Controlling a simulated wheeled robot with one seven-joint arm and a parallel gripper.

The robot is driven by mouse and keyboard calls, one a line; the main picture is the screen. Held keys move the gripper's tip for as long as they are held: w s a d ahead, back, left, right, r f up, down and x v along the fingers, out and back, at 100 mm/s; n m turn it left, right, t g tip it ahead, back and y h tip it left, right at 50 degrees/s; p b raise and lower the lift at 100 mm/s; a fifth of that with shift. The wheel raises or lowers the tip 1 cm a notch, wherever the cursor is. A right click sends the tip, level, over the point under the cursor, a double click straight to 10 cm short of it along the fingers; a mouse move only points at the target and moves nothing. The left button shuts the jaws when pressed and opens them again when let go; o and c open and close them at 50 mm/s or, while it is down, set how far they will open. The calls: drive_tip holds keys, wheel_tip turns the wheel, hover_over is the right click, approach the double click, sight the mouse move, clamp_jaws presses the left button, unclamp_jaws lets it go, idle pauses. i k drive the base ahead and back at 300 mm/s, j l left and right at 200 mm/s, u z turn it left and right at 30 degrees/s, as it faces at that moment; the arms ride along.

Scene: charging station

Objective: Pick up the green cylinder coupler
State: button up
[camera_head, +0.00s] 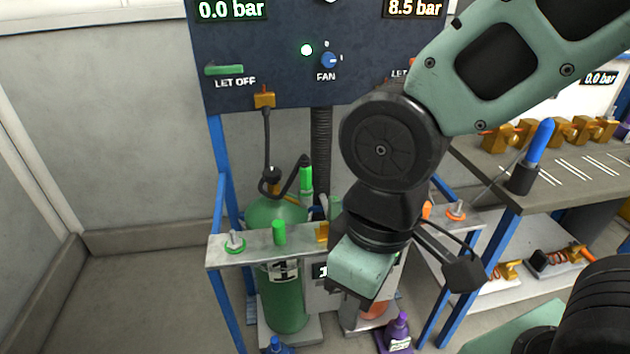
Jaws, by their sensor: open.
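A green sleeve-like piece (306,178), which looks like the coupler, stands upright at the end of a black hose above the green gas cylinder (284,300). A short green plug (278,231) stands on the grey shelf bar in front of the cylinder; I cannot tell for certain which of these two green pieces is the coupler. My gripper (368,285) hangs below my wrist, to the right of and nearer than both. It is open and apart from them; its fingertips are mostly hidden by its own body.
The grey shelf bar (255,248) also carries a green-based knob (234,243). A dark panel (280,60) stands behind, with a hose hanging from a brass fitting (264,99). A workbench (520,180) is at right. The floor at left is clear.

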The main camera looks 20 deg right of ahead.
sight(306, 190)
drive_tip(key=u, duration=0.8)
drive_tip(key=i+l+u, duration=0.1)
drive_tip(key=l+u, duration=0.55)
drive_tip(key=l, duration=0.15)
drive_tip(key=l+u, duration=0.35)
drive_tip(key=i+l, duration=0.05)
drive_tip(key=l, duration=0.05)
